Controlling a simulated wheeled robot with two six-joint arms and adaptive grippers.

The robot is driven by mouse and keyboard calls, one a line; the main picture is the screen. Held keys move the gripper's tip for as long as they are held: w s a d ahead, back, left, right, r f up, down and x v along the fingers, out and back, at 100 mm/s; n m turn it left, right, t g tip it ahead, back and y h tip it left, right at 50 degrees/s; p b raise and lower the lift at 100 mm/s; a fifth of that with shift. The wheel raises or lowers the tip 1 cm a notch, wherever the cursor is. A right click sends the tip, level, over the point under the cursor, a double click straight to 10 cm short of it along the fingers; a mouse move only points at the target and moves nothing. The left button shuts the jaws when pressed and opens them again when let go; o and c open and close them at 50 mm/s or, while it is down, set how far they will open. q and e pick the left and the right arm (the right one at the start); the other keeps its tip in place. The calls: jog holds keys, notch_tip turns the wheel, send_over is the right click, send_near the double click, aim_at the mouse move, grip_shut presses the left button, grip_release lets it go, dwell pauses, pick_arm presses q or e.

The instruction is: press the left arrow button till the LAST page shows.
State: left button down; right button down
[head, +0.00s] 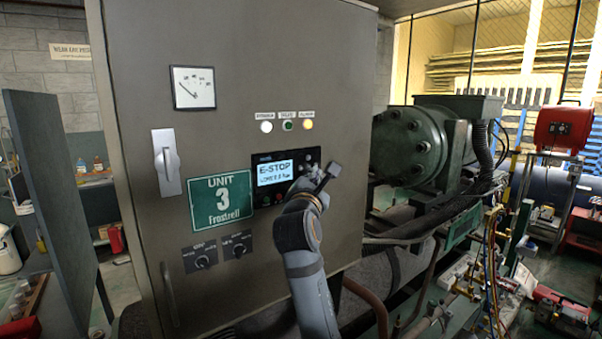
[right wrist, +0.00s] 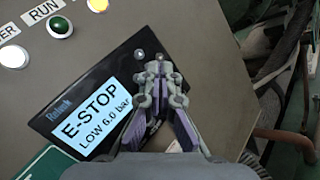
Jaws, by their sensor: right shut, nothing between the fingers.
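The control panel (head: 258,161) is a black module with a lit screen (head: 274,172) on the grey cabinet door. In the right wrist view the screen (right wrist: 88,117) reads "E-STOP" and "LOW 6.0 bar". Two small round grey buttons (right wrist: 140,56) show at the panel's upper edge there, just beyond the fingertips. My right gripper (right wrist: 153,70) is shut and empty, in front of the panel right of the screen. It also shows in the head view (head: 302,181). It hides part of the panel, including any buttons behind it. I cannot tell whether the fingertips touch it. My left gripper is not in view.
White, green and amber lamps (head: 288,125) sit above the panel. A gauge (head: 193,88), a switch handle (head: 166,162), a green "UNIT 3" plate (head: 221,203) and two knobs (head: 201,261) are on the door. Compressor machinery (head: 418,140) and pipes stand to the right.

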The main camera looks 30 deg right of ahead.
aim_at(309, 165)
jog(key=shift+w+p, duration=0.6)
jog(key=shift+w, duration=0.7)
dwell(0.5)
jog(key=shift+w+a+r+p, duration=0.15)
jog(key=shift+w+p, duration=0.15)
jog(key=shift+p, duration=0.15)
jog(key=shift+w, duration=0.15)
